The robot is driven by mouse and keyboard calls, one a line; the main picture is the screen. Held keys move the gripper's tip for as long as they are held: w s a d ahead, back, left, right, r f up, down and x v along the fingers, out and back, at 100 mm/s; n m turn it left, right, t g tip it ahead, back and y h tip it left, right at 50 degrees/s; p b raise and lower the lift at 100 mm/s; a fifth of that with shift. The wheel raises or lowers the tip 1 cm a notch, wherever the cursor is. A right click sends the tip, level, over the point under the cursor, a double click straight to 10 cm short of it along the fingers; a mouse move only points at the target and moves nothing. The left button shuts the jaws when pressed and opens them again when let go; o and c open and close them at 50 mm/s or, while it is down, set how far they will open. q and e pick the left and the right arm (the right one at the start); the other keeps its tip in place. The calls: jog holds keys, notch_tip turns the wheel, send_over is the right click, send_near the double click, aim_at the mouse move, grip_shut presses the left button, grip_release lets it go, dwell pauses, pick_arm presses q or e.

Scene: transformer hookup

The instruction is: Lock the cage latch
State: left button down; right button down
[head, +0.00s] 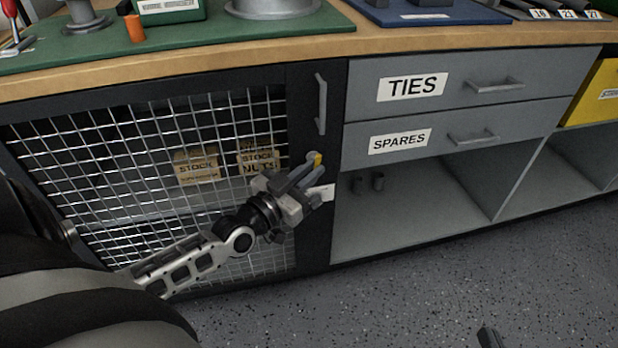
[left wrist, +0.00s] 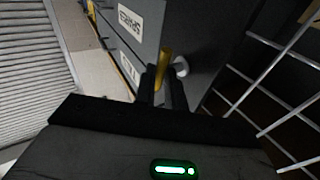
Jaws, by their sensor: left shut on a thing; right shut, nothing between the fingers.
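The cage door (head: 95,135) of wire mesh in a dark frame stands closed at the left of the bench. Its latch, with a yellow lever (head: 318,159) and a round grey pivot (left wrist: 182,67), sits on the door's right frame, below the upright door handle (head: 321,103). My left gripper (head: 309,177) reaches across the mesh and is shut on the yellow lever, which also shows between the fingers in the left wrist view (left wrist: 163,68). The fingers hide part of the lever. The dark tip of my right gripper (head: 490,338) shows at the bottom edge, over the floor, shut and empty.
Drawers marked TIES (head: 460,82) and SPARES (head: 450,133) are shut, right of the cage. An open shelf (head: 410,215) lies below them. STOCK boxes (head: 197,168) stand behind the mesh. The floor (head: 400,290) in front is clear.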

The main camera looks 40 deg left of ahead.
pick_arm(q)
jog(key=shift+f+n+t+b, duration=0.1)
jog(key=shift+n+t+b, duration=0.4)
jog(key=shift+t+b, duration=0.2)
pick_arm(e)
jog(key=shift+w+a+r+m+y, duration=0.1)
jog(key=shift+a+r+m+y, duration=0.2)
jog(key=shift+a+y, duration=0.1)
pick_arm(q)
jog(key=c, duration=1.5)
grip_release()
